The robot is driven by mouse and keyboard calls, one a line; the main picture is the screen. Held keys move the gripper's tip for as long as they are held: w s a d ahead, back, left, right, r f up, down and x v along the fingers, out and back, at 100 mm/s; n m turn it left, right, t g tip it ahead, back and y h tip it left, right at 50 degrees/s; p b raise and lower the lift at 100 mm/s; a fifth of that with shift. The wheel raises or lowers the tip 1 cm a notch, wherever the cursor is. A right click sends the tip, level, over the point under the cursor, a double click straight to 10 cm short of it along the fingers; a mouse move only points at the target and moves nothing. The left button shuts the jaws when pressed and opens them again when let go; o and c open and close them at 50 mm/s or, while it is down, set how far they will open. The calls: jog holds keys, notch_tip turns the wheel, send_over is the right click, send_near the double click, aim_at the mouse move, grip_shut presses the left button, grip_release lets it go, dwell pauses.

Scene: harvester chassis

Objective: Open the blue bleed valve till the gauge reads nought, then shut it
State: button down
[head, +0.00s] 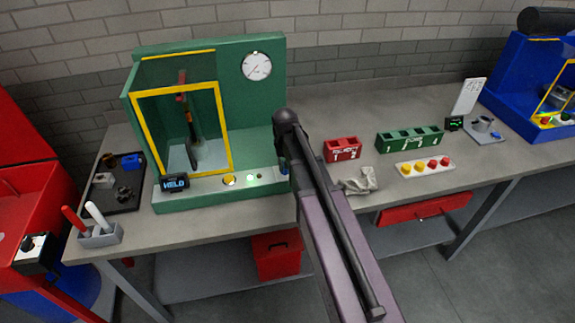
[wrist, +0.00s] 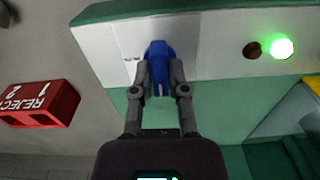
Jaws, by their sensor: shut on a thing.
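The blue bleed valve (wrist: 160,52) sits on the pale front panel of the green test stand (head: 268,125). My gripper (wrist: 160,72) is shut on its blue handle, one finger on each side, in the wrist view. The handle points down toward my palm. In the head view my arm hides most of the valve and fingers. The round white gauge (head: 257,65) is at the stand's upper right. Its needle shows as a thin line, but the reading is too small to tell.
A green lamp (wrist: 281,47) glows beside a dark red one (wrist: 252,50). The yellow-framed guard (head: 222,115) and a "HELD" display (head: 174,183) are on the stand. The red reject bin (head: 342,149) and a grey cloth (head: 360,181) lie close to the right of my arm.

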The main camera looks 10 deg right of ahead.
jog(key=shift+s+n, duration=0.25)
jog(key=shift+n, duration=0.15)
jog(key=c, duration=0.6)
grip_release()
jog(key=shift+c, duration=0.2)
jog(key=shift+w, duration=0.1)
jog(key=s, duration=1)
jog(key=s+d, duration=0.1)
jog(key=s, duration=0.5)
